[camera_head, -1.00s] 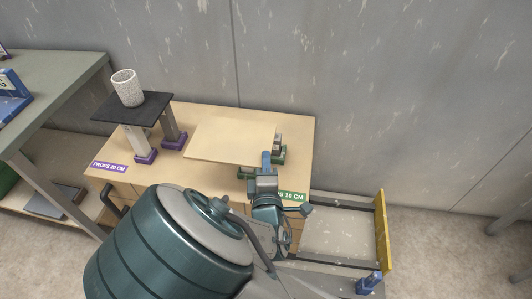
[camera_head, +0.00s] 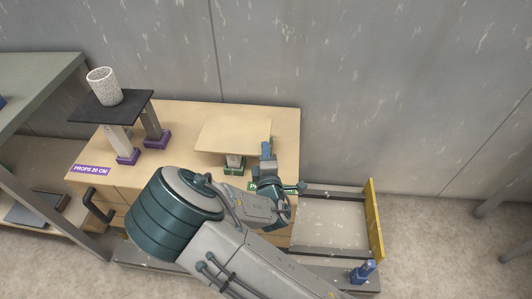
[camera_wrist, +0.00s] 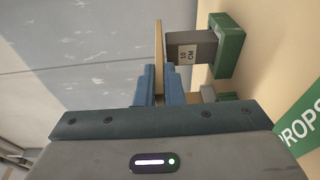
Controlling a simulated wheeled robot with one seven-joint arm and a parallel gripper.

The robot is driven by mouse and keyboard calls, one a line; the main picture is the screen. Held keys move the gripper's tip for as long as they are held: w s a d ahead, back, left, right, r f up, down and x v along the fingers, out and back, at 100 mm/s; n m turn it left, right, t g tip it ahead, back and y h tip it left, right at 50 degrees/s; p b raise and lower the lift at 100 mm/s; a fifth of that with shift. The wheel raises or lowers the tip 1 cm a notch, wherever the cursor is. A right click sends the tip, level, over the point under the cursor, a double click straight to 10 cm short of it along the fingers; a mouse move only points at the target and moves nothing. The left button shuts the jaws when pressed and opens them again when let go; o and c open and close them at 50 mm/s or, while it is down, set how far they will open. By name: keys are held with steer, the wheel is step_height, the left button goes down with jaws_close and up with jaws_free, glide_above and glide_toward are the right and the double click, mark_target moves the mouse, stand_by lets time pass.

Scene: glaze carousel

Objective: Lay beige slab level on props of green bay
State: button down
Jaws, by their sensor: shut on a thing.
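The beige slab (camera_head: 232,133) is over the green bay on the wooden bench, and looks about level. My gripper (camera_head: 266,152) is shut on its right front edge. In the wrist view the slab (camera_wrist: 159,50) shows edge-on between the fingers (camera_wrist: 158,88). A grey prop (camera_wrist: 192,47) marked 10 CM, with a green foot (camera_wrist: 229,46), stands under it; its top is at or very near the slab's underside, and I cannot tell if they touch. In the head view one green-footed prop (camera_head: 234,168) shows under the front edge; the slab and my arm hide the others.
Left on the bench (camera_head: 180,118), a black slab (camera_head: 112,106) lies on purple-footed props (camera_head: 128,157) and carries a white speckled cup (camera_head: 104,86). The purple label (camera_head: 90,170) reads PROPS 20 CM. A low cart with a yellow end board (camera_head: 374,220) stands right of the bench.

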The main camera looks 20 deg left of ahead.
steer(key=c, duration=2)
jaws_free()
steer(key=shift+f, duration=0.25)
steer(key=o, duration=0.5)
steer(key=shift+c, duration=0.2)
steer(key=shift+r, duration=0.1)
